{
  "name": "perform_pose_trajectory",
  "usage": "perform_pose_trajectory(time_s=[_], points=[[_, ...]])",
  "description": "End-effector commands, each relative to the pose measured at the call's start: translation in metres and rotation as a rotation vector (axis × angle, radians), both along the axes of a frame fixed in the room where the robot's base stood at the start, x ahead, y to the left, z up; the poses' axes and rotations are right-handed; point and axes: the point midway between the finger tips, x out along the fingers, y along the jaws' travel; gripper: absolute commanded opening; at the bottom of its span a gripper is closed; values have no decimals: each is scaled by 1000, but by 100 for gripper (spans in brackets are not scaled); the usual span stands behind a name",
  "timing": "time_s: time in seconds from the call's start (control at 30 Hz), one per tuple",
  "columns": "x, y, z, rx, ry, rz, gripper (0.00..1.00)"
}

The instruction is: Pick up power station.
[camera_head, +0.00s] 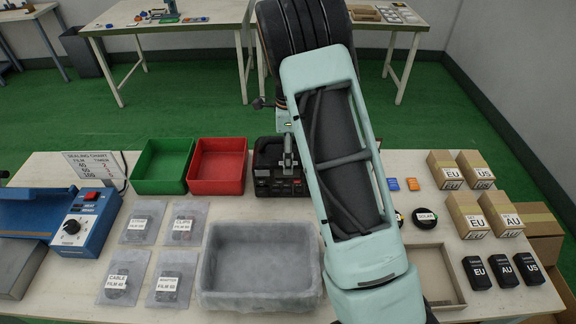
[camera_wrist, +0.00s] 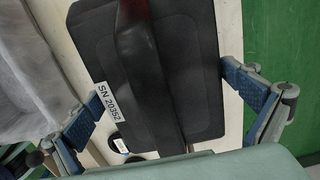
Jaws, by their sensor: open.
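The power station (camera_head: 265,165) is a black box with a handle, standing at the back middle of the table. My arm covers its right side in the head view. In the wrist view the power station (camera_wrist: 180,70) fills the middle, with a dark handle along its top and a white label reading SN 20352. My gripper (camera_wrist: 162,92) is open above it, with one blue-grey finger on each side of the box. I see no clear contact between fingers and box. In the head view the gripper is mostly hidden behind my arm.
A red bin (camera_head: 217,167) stands just left of the power station, a green bin (camera_head: 163,167) beyond it. A grey tray (camera_head: 262,302) lies in front. Labelled pouches and a blue sealer (camera_head: 85,222) are left; boxes, black adapters and a shallow tray (camera_head: 447,293) are right.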

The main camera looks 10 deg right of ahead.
Motion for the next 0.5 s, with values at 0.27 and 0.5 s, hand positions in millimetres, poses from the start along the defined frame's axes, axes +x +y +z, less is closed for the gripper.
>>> perform_pose_trajectory(time_s=[0.27, 0.5], points=[[0, 0, -9, 0, 0, -1, 100], [0, 0, -9, 0, 0, 0, 79]])
